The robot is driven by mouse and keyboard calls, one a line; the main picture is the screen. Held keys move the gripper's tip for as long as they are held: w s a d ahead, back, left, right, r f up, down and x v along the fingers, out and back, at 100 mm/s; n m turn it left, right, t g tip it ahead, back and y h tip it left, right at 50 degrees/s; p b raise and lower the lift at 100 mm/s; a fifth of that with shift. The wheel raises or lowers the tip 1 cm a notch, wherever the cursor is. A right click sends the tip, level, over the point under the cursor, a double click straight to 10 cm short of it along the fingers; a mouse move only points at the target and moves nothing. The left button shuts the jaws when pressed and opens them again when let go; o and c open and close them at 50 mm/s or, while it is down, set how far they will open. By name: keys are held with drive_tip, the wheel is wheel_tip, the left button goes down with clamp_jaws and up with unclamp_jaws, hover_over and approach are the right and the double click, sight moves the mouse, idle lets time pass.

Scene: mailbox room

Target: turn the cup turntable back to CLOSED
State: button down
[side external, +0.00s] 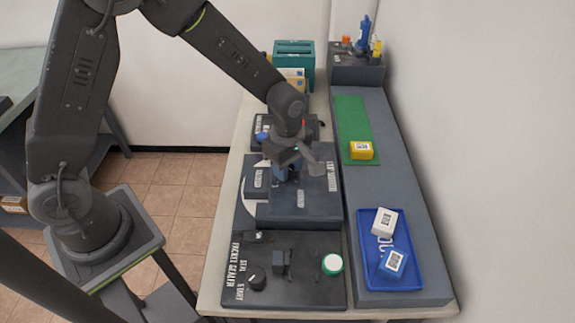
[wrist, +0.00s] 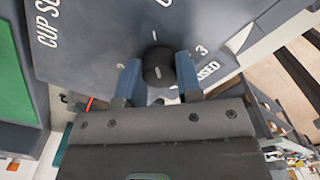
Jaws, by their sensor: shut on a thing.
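The cup turntable unit (side external: 310,197) is a dark grey block with white lettering in the middle of the bench. In the wrist view its dark top plate (wrist: 90,30) shows part of the word CUP, ticks, numerals and a partly hidden CLOSED label (wrist: 208,70) right of the knob. A round black knob (wrist: 158,62) stands on the plate, with a short light mark on its top. My gripper (side external: 287,174) is down over the unit. In the wrist view the blue fingers of my gripper (wrist: 159,75) are shut on the knob, one on each side.
At right are a blue tray (side external: 370,276) with two small boxes, and a green mat (side external: 352,125) with a yellow box (side external: 361,150). A teal holder (side external: 294,52) stands behind.

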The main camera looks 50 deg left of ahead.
drive_tip(key=c, duration=0.8)
unclamp_jaws()
wheel_tip(320, 180, up, 14)
drive_tip(key=shift+f, duration=0.1)
drive_tip(key=s+a+r+m+t, duration=0.2)
drive_tip(key=s+m, duration=0.4)
drive_tip(key=s+a+r+m+t, duration=0.1)
drive_tip(key=s+a+r+m, duration=0.1)
drive_tip(key=s+m, duration=0.4)
drive_tip(key=s+a+r+m+t, duration=0.2)
drive_tip(key=s+r+m, duration=0.1)
drive_tip(key=s+m, duration=0.3)
drive_tip(key=shift+a+r+t, duration=0.3)
drive_tip(key=shift+a+r, duration=0.1)
